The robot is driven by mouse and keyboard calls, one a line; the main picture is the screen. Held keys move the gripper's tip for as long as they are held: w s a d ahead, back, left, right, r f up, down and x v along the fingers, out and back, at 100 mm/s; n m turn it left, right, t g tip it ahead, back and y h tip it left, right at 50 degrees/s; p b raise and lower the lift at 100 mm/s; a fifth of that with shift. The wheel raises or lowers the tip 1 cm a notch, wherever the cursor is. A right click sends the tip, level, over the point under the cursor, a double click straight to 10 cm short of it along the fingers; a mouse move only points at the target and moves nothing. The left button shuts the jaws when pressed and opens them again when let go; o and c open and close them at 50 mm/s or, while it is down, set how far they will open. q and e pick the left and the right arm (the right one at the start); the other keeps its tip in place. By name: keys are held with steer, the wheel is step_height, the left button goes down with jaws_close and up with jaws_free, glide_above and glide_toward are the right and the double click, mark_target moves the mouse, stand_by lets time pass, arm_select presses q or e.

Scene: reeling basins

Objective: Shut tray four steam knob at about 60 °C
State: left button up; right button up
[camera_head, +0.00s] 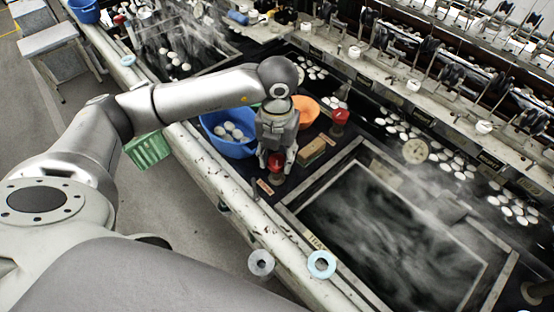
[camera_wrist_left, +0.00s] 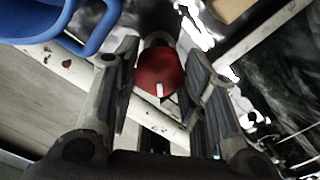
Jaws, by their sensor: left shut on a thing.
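A red knob (camera_head: 276,161) stands on the dark ledge by the near rim of the steaming basin (camera_head: 390,240). My left gripper (camera_head: 276,168) comes down over it from above, with a finger on each side. In the left wrist view the red knob (camera_wrist_left: 160,72), with a white mark on it, sits between the two fingers (camera_wrist_left: 160,95). The gripper is shut on this knob. A second red knob (camera_head: 339,117) stands farther back on the ledge. My right gripper does not show.
A blue bowl (camera_head: 222,142) with white cocoons stands just left of the gripper, with an orange bowl (camera_head: 305,108) behind. A brown block (camera_head: 311,151) lies close on the right. A green basket (camera_head: 148,150) hangs outside the rim. Steam drifts over the basin.

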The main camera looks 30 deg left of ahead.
mark_target(277, 159)
arm_select(q)
steer(key=shift+m, duration=0.4)
steer(key=o, duration=1)
step_height(277, 159, up, 12)
stand_by(0.4)
